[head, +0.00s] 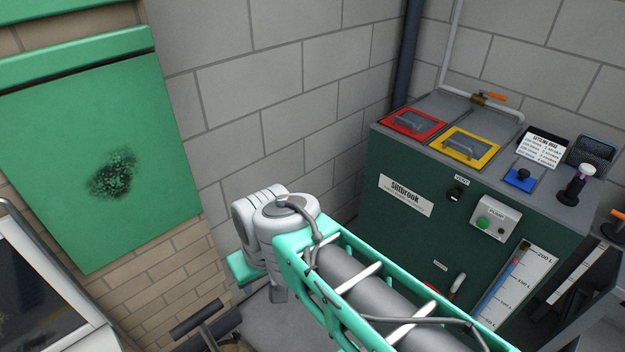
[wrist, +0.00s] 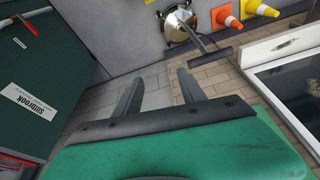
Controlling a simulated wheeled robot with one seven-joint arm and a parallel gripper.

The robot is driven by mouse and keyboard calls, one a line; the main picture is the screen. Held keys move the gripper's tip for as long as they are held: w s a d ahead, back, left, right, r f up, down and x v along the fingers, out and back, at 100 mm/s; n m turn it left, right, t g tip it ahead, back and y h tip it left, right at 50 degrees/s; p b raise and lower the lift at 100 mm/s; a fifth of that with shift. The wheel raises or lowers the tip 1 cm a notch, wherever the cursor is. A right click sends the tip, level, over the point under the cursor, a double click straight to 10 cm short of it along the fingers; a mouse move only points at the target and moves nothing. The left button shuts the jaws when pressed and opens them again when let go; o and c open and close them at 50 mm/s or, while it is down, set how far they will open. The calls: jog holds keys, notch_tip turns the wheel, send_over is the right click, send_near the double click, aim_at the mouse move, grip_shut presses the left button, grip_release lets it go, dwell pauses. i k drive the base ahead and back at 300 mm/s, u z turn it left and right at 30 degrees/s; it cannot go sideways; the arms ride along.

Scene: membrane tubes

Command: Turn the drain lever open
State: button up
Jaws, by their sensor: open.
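The green Siltbrook cabinet (head: 400,235) stands at the right in the head view. Low on its front, beside a small unreadable label (head: 440,266), is a short lever with a red and pale handle (head: 457,284); I cannot tell for sure that it is the drain lever. My arm partly hides the area below it. In the wrist view the cabinet (wrist: 50,75) is at the left, with a red bar (wrist: 18,161) at the lower left edge.
An orange-handled valve (head: 490,97) sits on the wall pipe behind the cabinet.

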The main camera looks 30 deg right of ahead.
aim_at(427, 283)
jog(key=k, duration=0.55)
jog(key=z, duration=1.25)
jog(key=i, duration=0.9)
jog(key=z, duration=0.2)
jog(key=k, duration=0.15)
jog(key=u, duration=1.45)
